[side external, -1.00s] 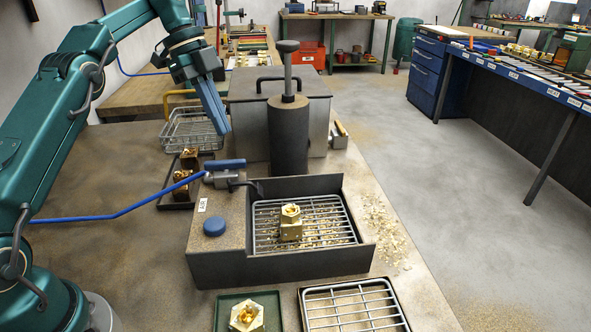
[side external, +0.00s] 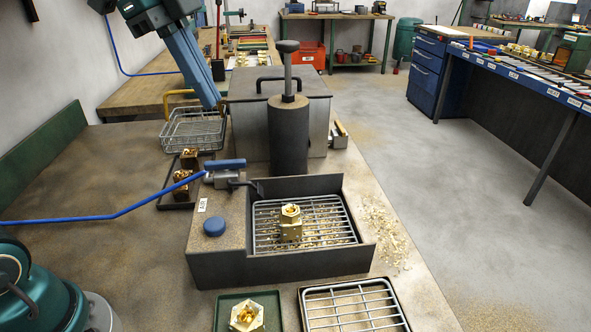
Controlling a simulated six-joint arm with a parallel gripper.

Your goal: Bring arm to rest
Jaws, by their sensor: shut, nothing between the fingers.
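My gripper (side external: 213,103) is at the upper left, with its long blue fingers pointing down and together. Its fingertips show just above or in front of the far part of the wire basket (side external: 190,150); I cannot tell whether they touch it. Nothing shows between the fingers. Part of my arm is cut off by the top edge of the picture, and my base shows at the lower left. A brass fitting (side external: 291,224) stands on the grate of the dark chip tray (side external: 290,268).
A dark tray (side external: 164,203) with brass parts lies left of the blue-handled air valve (side external: 222,171). A blue hose (side external: 110,217) crosses the bench. A dark cylinder (side external: 288,135) and a grey box (side external: 322,105) stand behind the chip tray. A green tray (side external: 272,302) holds another brass part.

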